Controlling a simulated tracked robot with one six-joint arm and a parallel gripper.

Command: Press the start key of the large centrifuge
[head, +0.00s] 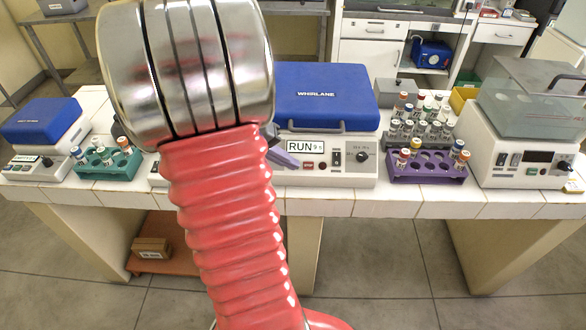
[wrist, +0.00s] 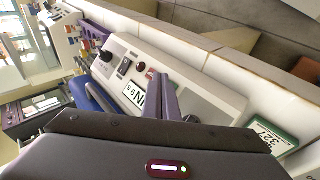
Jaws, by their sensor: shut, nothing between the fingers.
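The large centrifuge (head: 352,176) stands mid-bench with its blue lid (head: 325,92) closed. Its display (head: 302,147) reads RUN with a small figure that looks like 9 s; the display also shows in the wrist view (wrist: 135,95). My gripper (head: 290,161) is shut and empty, its fingertips at the front panel just left of the display. The wrist view shows the fingers (wrist: 172,98) beside the display, over the panel. Whether they touch it I cannot tell. A red button (wrist: 150,74) and a dark knob (head: 362,156) are visible.
A purple tube rack (head: 428,174) and a water bath (head: 500,168) stand to the right. A green rack (head: 105,171) and a smaller blue-lidded centrifuge (head: 40,122) stand to the left. The tiled bench edge (head: 420,205) runs along the front, with open floor before it.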

